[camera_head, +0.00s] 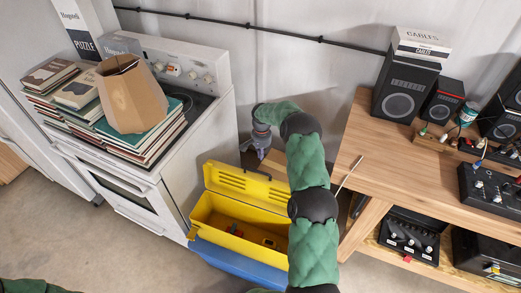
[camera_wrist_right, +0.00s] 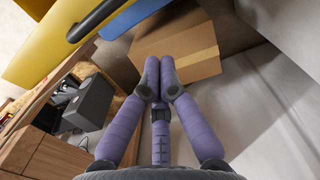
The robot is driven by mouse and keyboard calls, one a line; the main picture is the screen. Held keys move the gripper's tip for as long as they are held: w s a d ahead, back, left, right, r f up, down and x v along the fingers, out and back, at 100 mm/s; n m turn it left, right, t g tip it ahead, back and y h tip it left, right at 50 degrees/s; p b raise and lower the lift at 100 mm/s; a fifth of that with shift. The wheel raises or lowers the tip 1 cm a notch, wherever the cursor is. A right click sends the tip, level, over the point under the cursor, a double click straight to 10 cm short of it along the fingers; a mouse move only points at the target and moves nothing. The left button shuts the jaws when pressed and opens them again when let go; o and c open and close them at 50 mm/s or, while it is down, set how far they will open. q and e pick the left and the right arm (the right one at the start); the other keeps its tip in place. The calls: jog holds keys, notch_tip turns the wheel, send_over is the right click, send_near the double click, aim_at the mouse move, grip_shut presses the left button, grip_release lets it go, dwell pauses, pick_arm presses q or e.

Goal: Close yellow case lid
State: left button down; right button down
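My left gripper is out of view; only some green arm shows at the lower left.
A blue container (camera_head: 225,262) is under the case. A cardboard box (camera_wrist_right: 180,55) lies behind the lid by the wall. A white stove (camera_head: 195,135) stands left of the case and a wooden workbench (camera_head: 390,155) right. My right arm passes beside the case's right side.

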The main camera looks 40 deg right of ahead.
jog(key=shift+s+a+f, duration=0.5)
jog(key=shift+a+f, duration=0.1)
jog(key=shift+a, duration=0.25)
jog(key=shift+s+a+f, duration=0.5)
jog(key=shift+a+f, duration=0.1)
jog(key=shift+a, duration=0.2)
jog(key=shift+b, duration=0.35)
